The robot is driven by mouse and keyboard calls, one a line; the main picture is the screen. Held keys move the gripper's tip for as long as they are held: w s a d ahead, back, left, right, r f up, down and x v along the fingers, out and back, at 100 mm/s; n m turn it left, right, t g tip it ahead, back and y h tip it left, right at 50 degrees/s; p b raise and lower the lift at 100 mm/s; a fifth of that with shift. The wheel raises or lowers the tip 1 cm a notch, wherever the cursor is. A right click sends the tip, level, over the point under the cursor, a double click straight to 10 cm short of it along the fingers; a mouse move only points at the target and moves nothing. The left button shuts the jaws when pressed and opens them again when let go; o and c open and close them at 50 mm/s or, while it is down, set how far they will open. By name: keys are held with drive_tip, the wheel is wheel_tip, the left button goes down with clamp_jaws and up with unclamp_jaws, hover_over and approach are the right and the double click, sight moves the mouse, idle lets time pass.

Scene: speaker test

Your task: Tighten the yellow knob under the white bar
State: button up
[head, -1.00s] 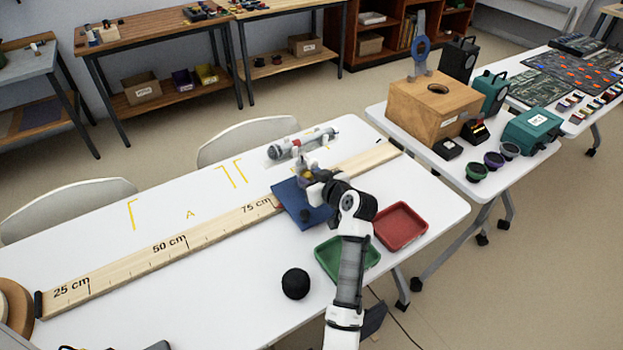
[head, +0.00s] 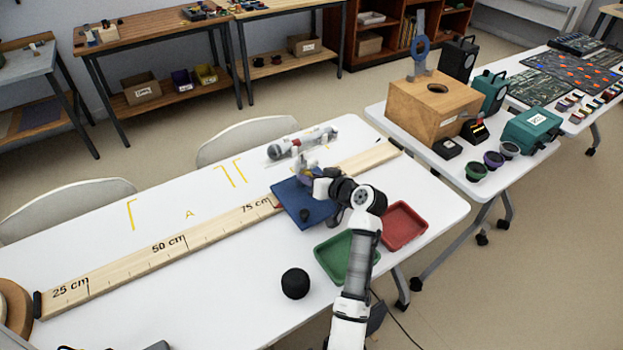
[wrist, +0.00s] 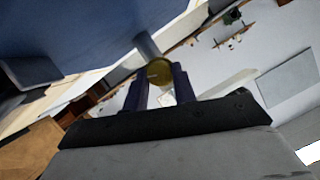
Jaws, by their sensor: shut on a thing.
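My gripper (wrist: 158,92) has its two dark fingers on either side of the yellow knob (wrist: 159,72) and is shut on it. The knob sits at the end of a short pale grey rod (wrist: 147,45), which comes from the edge of a large blue surface. In the head view my gripper (head: 306,177) is small, over the far edge of the blue plate (head: 313,209); my own wrist hides the knob there. I cannot clearly make out the white bar in either view.
A long wooden ruler (head: 125,260) runs across the white table under the blue plate. A grey-white cylinder (head: 302,142) lies just behind.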

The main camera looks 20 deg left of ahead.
drive_tip(key=shift+m+y, duration=0.4)
drive_tip(key=shift+m, duration=0.1)
idle(0.3)
drive_tip(key=o, duration=1)
drive_tip(key=shift+d, duration=0.15)
drive_tip(key=b+v, duration=0.3)
drive_tip(key=v, duration=1)
drive_tip(key=shift+d+r+b, duration=0.25)
drive_tip(key=shift+r+b, duration=0.05)
